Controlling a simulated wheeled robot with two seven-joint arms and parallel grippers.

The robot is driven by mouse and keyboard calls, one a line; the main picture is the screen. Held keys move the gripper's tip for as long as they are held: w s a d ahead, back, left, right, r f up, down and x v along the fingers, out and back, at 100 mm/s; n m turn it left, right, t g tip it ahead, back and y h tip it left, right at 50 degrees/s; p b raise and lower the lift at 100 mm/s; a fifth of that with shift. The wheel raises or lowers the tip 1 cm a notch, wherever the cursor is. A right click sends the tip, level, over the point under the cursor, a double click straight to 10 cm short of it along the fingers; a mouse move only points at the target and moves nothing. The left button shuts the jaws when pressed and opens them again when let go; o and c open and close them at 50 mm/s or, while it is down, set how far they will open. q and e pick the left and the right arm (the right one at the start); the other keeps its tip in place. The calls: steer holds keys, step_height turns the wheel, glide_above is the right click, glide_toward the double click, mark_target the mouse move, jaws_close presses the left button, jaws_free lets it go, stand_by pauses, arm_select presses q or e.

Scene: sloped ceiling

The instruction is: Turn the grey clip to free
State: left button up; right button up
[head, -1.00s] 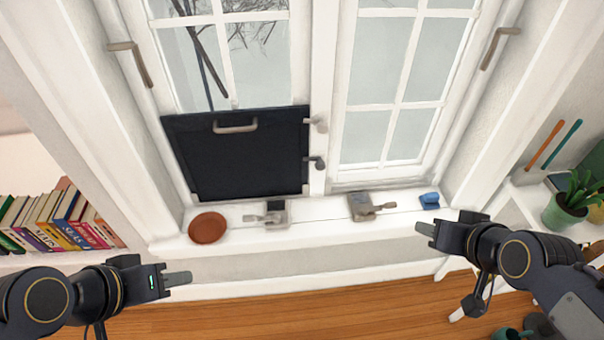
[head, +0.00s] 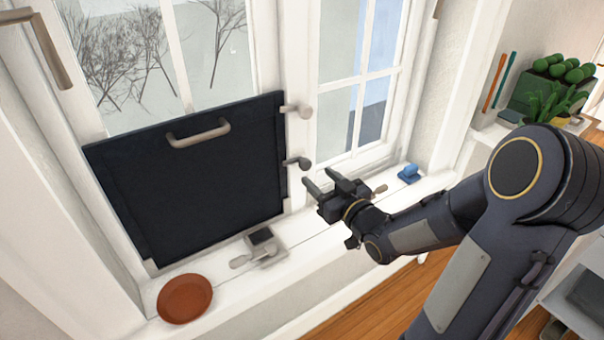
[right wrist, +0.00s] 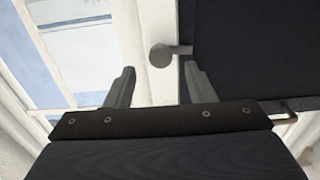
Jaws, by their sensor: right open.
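The grey clip (head: 303,162) is the lower of two clips on the post between the windows. Its arm points left to the edge of a dark panel (head: 190,185) that stands against the left window. In the right wrist view the clip (right wrist: 161,55) shows beyond the fingertips, between them in the picture, with its arm toward the panel (right wrist: 255,50). My right gripper (head: 320,180) is open and empty, just below and right of the clip, apparently apart from it. It also shows in the right wrist view (right wrist: 160,82). My left gripper is out of view.
A paler clip (head: 303,111) is above, and the panel has a handle (head: 198,133). On the sill are a brown dish (head: 185,298), a metal latch (head: 262,246) and a blue object (head: 409,173). Another latch is partly hidden behind my right gripper.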

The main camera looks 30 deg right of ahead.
mark_target(307, 167)
steer(key=w, duration=0.5)
steer(key=shift+a, duration=0.25)
steer(key=c, duration=0.9)
